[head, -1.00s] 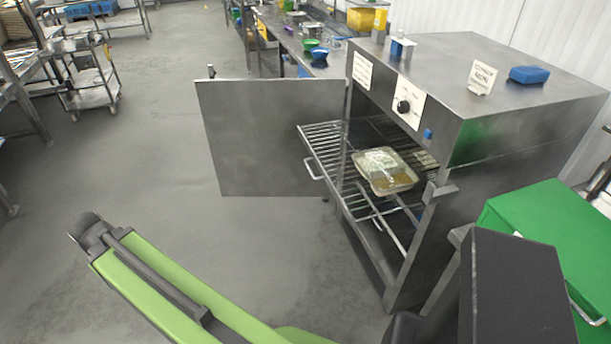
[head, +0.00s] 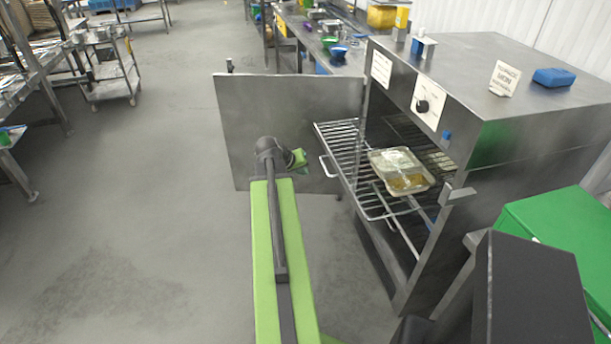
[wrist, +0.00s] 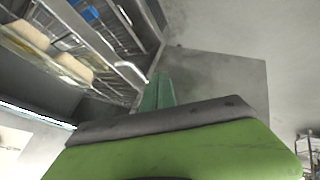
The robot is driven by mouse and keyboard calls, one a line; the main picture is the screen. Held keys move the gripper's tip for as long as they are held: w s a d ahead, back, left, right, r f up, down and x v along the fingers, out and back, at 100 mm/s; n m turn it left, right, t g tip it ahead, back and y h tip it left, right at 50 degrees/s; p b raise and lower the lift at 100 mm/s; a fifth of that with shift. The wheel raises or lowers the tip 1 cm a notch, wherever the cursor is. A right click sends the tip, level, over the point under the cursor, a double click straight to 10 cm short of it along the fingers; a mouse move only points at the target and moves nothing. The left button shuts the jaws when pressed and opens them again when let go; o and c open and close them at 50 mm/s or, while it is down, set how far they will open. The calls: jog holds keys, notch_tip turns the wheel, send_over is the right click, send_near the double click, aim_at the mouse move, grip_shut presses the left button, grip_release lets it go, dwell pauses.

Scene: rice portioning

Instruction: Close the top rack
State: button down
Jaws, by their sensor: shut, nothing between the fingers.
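The top rack (head: 338,140) is a wire shelf slid partway out of the steel oven, with a handle (head: 327,168) on its front edge. It also shows in the wrist view, with its handle (wrist: 131,74) near the upper middle. A clear-lidded tray of food (head: 402,171) sits at the rack opening; I cannot tell which rack bears it. My gripper (head: 303,160) is left of the rack handle, in front of the open oven door, apart from the rack. Its green fingers (wrist: 158,92) are shut and empty, pointing near the handle in the wrist view.
The oven door (head: 290,110) stands wide open behind my gripper. A green box (head: 565,235) is beside the oven at right. A blue block (head: 553,78) and a sign (head: 504,79) are on the oven top.

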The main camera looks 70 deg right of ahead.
jog(key=s+d+f+b, duration=0.3)
jog(key=s+d+f, duration=0.1)
jog(key=d, duration=0.2)
jog(key=shift+d+f, duration=0.25)
jog(key=shift+d, duration=0.1)
